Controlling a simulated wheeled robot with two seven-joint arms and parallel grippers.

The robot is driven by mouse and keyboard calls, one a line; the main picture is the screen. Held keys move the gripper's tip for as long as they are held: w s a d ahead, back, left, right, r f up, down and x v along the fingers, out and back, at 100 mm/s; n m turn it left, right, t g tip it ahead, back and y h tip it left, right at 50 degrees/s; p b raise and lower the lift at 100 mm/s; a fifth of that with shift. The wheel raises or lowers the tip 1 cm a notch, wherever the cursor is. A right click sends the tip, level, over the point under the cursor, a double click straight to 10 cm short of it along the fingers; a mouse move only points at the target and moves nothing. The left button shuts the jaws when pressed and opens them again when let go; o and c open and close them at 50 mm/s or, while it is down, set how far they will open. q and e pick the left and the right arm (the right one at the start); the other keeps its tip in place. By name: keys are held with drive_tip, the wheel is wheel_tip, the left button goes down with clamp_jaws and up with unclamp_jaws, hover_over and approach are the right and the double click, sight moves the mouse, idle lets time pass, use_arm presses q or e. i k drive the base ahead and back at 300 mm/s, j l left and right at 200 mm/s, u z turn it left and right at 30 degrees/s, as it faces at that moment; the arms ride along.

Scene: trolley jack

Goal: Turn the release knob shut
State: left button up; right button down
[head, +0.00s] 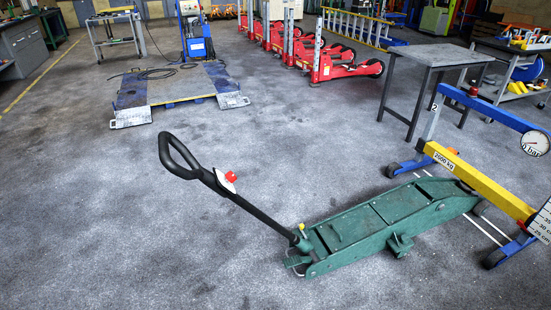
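A green trolley jack (362,232) stands on the grey floor right of centre. Its black handle (250,207) slants up to the left from the jack's near end and ends in a loop grip (178,157). A red knob (231,177) sits on a pale plate near the top of the handle, just below the loop. A small yellow part (301,227) shows at the handle's foot. How far the red knob is turned cannot be told at this size. Neither of my grippers is in view.
A blue and yellow frame (470,172) with a gauge (535,143) stands at the jack's far right end. A grey table (440,57) is behind it. A low platform (180,85) and red machines (340,62) stand farther back. The floor left of the handle is clear.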

sight(231, 177)
drive_tip(key=i+l+z, duration=0.15)
drive_tip(key=i+z, duration=0.45)
drive_tip(key=z, duration=0.2)
drive_tip(key=i+z, duration=0.3)
drive_tip(key=z, duration=0.15)
drive_tip(key=i+l+u, duration=0.15)
drive_tip(key=i, duration=0.25)
drive_tip(key=i+l+u, duration=0.15)
drive_tip(key=i, duration=0.25)
